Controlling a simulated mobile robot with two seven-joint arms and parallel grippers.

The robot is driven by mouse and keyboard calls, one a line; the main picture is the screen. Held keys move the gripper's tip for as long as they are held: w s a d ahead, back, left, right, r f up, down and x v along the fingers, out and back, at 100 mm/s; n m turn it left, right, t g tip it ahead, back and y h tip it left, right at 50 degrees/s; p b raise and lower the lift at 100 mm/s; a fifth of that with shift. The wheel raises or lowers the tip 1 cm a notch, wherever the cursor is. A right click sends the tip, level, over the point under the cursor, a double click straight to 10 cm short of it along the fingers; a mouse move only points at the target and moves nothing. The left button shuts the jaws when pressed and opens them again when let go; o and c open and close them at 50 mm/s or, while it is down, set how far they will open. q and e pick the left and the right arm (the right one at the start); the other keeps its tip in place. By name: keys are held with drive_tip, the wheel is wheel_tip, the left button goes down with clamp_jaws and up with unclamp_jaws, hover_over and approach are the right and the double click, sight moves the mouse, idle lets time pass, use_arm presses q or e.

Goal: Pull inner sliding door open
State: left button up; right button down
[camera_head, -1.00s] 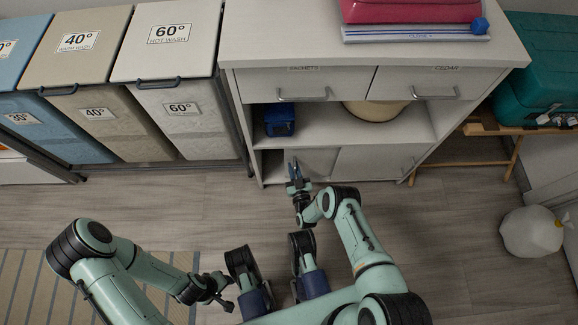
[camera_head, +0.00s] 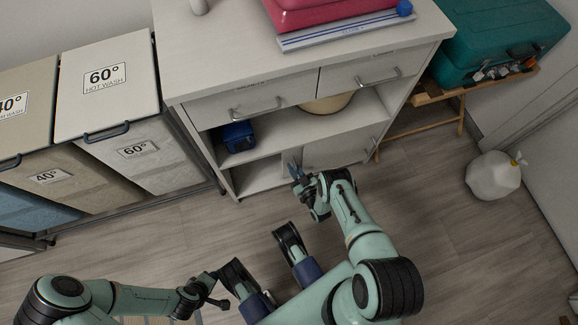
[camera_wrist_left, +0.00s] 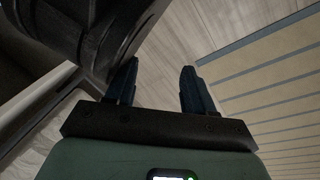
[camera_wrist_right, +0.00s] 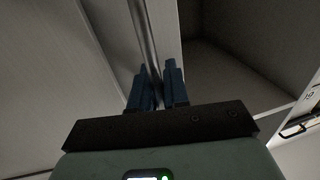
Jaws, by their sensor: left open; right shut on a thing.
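The white cabinet's low compartment has two sliding doors. The inner sliding door (camera_head: 291,158) shows as a narrow pale strip at the left of the outer door (camera_head: 335,148), which covers the rest of it. Left of the strip is an open gap. My right gripper (camera_head: 296,172) is at the inner door's free edge. In the right wrist view its fingers (camera_wrist_right: 157,90) are shut on the long upright handle (camera_wrist_right: 146,40) of the inner door, with the dark open compartment beside it. My left gripper (camera_wrist_left: 158,85) is open and empty, low over the floor, away from the cabinet.
A blue box (camera_head: 239,136) and a round pale container (camera_head: 327,103) sit on the shelf above. Laundry hampers (camera_head: 130,145) stand close at the left. The floor in front is clear.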

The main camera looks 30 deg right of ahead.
drive_tip(key=shift+r, duration=0.1)
drive_tip(key=c, duration=1.2)
unclamp_jaws()
use_arm(q)
drive_tip(key=shift+t, duration=0.4)
drive_tip(key=shift+w+d+r+p, duration=0.3)
drive_tip(key=shift+r+p, duration=0.25)
drive_tip(key=shift+r, duration=0.25)
drive_tip(key=shift+w+d+r+p, duration=0.3)
drive_tip(key=shift+r+p, duration=0.2)
drive_tip(key=shift+r, duration=0.35)
drive_tip(key=shift+w+d+r+p, duration=0.2)
drive_tip(key=shift+w+r+p, duration=0.3)
drive_tip(key=shift+r, duration=0.3)
use_arm(e)
drive_tip(key=s+a, duration=0.1)
drive_tip(key=s, duration=1.2)
drive_tip(key=shift+s, duration=0.15)
use_arm(q)
drive_tip(key=shift+s, duration=0.1)
